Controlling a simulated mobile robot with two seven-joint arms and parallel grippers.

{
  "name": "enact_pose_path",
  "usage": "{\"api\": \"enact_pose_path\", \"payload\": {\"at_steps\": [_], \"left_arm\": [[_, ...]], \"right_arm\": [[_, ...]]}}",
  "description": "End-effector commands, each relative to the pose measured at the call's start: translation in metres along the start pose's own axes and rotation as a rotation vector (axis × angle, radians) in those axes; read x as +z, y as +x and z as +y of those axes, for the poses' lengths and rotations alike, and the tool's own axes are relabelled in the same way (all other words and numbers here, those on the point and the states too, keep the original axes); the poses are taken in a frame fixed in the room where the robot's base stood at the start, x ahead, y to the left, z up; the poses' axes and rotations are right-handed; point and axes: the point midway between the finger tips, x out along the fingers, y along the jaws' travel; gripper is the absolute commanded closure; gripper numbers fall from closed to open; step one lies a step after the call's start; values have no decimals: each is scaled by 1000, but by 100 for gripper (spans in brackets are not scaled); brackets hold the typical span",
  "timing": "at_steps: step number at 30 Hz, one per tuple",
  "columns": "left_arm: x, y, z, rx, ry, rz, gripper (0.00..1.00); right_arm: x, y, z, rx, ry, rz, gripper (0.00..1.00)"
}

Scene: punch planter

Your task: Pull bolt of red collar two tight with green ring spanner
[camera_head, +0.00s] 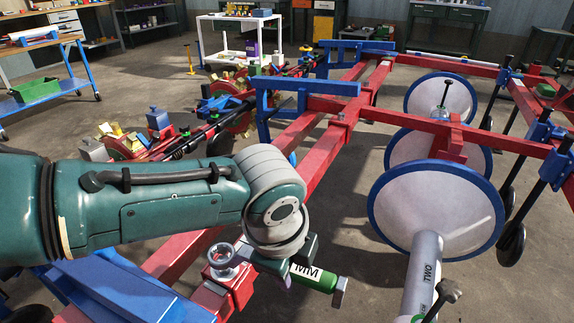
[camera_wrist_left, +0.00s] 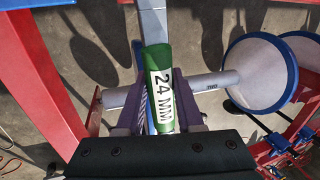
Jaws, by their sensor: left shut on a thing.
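The green ring spanner (camera_head: 318,278) is in my left gripper (camera_head: 292,268), low in the middle of the head view. In the left wrist view, the spanner's green grip (camera_wrist_left: 160,85) reads "24 MM" and lies between my left gripper's fingers (camera_wrist_left: 158,105). A grey shaft runs from the grip past the top edge, so the ring end is out of that view. A grey tube marked TWO (camera_head: 424,265) stands to the right of the spanner, and it also shows behind the spanner in the left wrist view (camera_wrist_left: 205,82). I cannot clearly make out collar two or its bolt.
Red frame beams (camera_head: 325,150) run across the scene. White discs with blue rims (camera_head: 430,205) stand at right. A red block with a clear round cup (camera_head: 222,258) sits left of my gripper. Workbenches stand behind.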

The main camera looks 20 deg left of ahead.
Motion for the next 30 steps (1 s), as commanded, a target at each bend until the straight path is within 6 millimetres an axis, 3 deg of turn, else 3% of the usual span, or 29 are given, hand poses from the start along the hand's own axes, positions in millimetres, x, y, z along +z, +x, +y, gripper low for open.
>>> {"api": "enact_pose_path", "payload": {"at_steps": [30], "left_arm": [[0, 25, 7, -1, 0, 0, 100]], "right_arm": [[7, 22, 1, 4, -5, -1, 7]]}}
